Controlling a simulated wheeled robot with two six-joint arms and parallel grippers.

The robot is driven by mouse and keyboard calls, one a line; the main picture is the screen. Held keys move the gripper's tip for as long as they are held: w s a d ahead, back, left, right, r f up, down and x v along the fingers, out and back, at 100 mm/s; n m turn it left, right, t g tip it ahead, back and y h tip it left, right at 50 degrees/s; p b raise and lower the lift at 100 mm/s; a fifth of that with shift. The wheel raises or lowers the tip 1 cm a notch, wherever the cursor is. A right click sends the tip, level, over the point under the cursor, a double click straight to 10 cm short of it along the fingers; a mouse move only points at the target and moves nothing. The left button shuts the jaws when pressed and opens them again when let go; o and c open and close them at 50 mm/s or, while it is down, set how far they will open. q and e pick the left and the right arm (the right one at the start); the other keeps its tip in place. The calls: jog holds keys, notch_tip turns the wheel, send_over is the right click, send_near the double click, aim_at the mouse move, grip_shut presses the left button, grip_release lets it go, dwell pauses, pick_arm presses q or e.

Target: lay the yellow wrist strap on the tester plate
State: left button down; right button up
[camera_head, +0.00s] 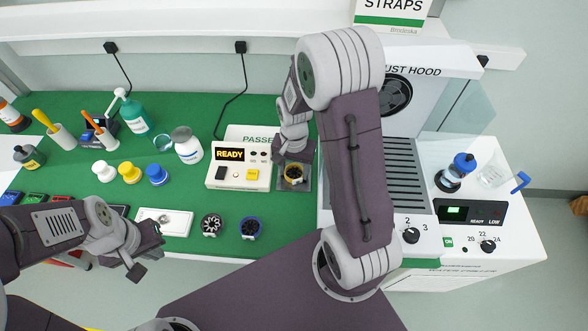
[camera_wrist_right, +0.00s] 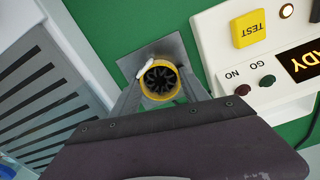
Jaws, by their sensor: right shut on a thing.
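The yellow wrist strap (camera_head: 293,173) is a small ring with a black inside, and it also shows in the right wrist view (camera_wrist_right: 174,93). My right gripper (camera_head: 294,166) is shut on it, with a finger on each side in the right wrist view. The strap is over the grey tester plate (camera_head: 305,184), whose bare part shows behind it in the right wrist view (camera_wrist_right: 165,50). I cannot tell whether the strap touches the plate. My left gripper (camera_head: 146,264) is open and empty, near the table's front edge.
The tester (camera_head: 223,172) reads READY and stands left of the plate. A black-and-white strap (camera_head: 212,224) and a blue strap (camera_head: 250,228) lie in front. The dust hood (camera_head: 405,185) is close on the right. Bottles and cups fill the back left.

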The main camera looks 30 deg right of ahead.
aim_at(294, 172)
jog(key=shift+s, duration=0.1)
jog(key=shift+f, duration=0.15)
jog(key=o, duration=1.3)
jog(key=shift+o, duration=0.2)
jog(key=shift+r, duration=0.25)
notch_tip(294, 172, up, 12)
jog(key=p, duration=0.2)
jog(key=s+a+f+n+t, duration=0.1)
jog(key=s+a+f+n, duration=0.3)
jog(key=s+n, duration=0.4)
jog(key=shift+s+a+f, duration=0.2)
jog(key=shift+a+f, duration=0.1)
jog(key=shift+a, duration=0.15)
jog(key=shift+w, duration=0.1)
